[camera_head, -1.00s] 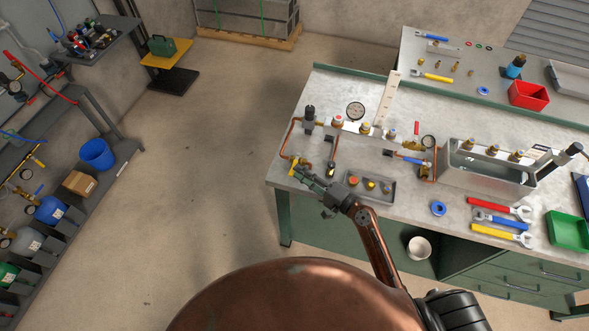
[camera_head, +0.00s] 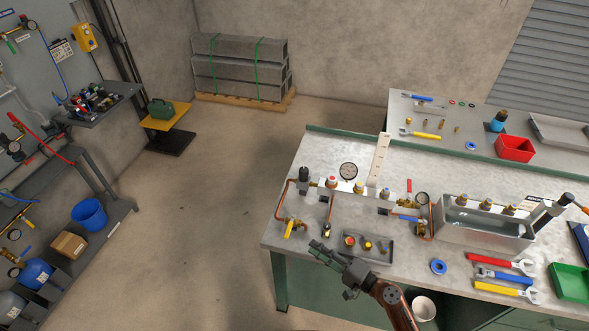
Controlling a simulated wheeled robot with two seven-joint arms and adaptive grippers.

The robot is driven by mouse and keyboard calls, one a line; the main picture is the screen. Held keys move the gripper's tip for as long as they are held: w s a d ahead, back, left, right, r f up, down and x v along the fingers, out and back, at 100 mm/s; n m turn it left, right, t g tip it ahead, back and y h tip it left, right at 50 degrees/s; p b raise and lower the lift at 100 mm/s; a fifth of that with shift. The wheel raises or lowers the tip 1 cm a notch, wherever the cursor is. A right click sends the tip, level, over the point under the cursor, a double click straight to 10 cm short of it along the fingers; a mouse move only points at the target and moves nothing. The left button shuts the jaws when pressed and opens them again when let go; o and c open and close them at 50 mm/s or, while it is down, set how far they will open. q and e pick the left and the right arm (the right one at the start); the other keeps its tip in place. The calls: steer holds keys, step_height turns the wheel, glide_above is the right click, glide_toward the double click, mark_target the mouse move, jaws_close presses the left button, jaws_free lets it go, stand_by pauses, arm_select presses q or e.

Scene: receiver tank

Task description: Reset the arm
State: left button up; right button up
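My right gripper (camera_head: 318,248) is at the front edge of the workbench (camera_head: 345,222), left of the small grey tray. Its arm comes in from the lower right. The two fingers point to the upper left and look empty, but their gap is too small to judge. A yellow valve handle (camera_head: 289,229) on the copper pipe assembly lies up and left of the fingertips, apart from them. My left gripper is not in view.
The small grey tray (camera_head: 390,260) with fittings is close to my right gripper. A metal tank (camera_head: 485,232), wrenches (camera_head: 500,261) and a green bin (camera_head: 569,283) lie farther right. Open floor (camera_head: 190,230) is left of the bench.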

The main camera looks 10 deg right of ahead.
steer(key=s+f+n+g+h, duration=0.4)
steer(key=s+f+n+g, duration=0.3)
steer(key=s+f, duration=0.4)
steer(key=s+d+f+n+g+h, duration=0.3)
steer(key=s+d+h, duration=0.5)
steer(key=s+d, duration=0.75)
step_height(320, 180, down, 26)
steer(key=a+n+g, duration=0.1)
steer(key=g, duration=0.1)
steer(key=s+f+g, duration=0.1)
steer(key=s+f, duration=1.8)
steer(key=s, duration=0.1)
steer(key=shift+s+a+f+n, duration=0.2)
steer(key=shift+s+f+n, duration=0.05)
steer(key=shift+f+n, duration=0.1)
